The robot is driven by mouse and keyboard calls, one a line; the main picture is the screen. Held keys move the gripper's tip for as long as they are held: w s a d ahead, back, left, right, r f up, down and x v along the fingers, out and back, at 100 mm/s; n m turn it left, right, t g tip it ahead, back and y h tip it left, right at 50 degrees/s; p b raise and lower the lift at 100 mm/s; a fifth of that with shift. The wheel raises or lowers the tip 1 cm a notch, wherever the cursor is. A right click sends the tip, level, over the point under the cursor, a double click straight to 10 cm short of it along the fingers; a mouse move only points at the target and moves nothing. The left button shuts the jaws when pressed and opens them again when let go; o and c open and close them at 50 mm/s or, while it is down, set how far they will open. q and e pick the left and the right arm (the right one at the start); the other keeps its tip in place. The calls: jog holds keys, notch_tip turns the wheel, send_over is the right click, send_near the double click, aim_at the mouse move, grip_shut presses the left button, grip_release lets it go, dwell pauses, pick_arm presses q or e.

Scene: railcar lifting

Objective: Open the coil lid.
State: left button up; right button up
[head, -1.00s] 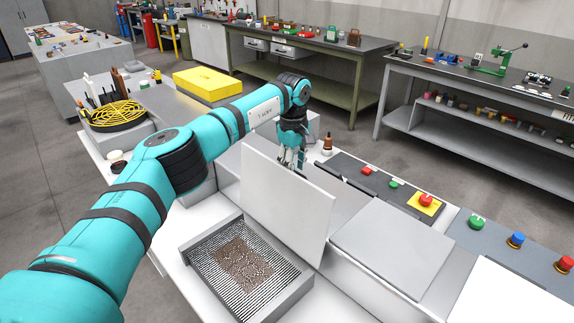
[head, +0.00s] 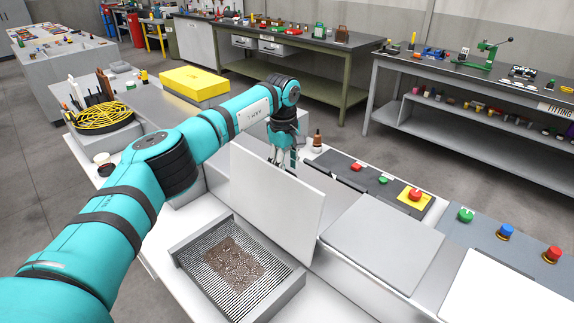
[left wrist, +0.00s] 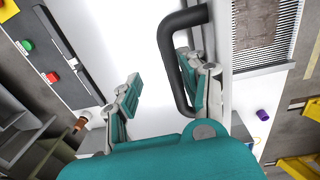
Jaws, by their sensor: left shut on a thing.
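The coil lid (head: 272,197) is a flat pale panel standing raised and nearly upright at the back edge of the open coil tray (head: 290,298). Ribbed coil fins with a brown dirty patch (head: 233,265) show in the tray. My left gripper (head: 283,157) is behind the lid's upper part, which partly hides it. In the left wrist view the lid's black bar handle (left wrist: 171,62) lies between the gripper's fingers (left wrist: 160,80), close to the right finger. The gripper is shut on this handle. My right gripper is in neither view.
Right of the lid lies a flat grey cover (head: 383,243), then a panel with coloured push buttons (head: 503,232). A small brown bottle (head: 317,141) stands behind the lid. A yellow box (head: 195,83) and a yellow fan guard (head: 100,118) sit at the back left.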

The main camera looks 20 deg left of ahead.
pick_arm(q)
notch_tip(320, 180, up, 12)
jog(key=shift+s+a, duration=0.2)
jog(key=shift+s, duration=0.2)
dwell(0.3)
jog(key=shift+f, duration=0.1)
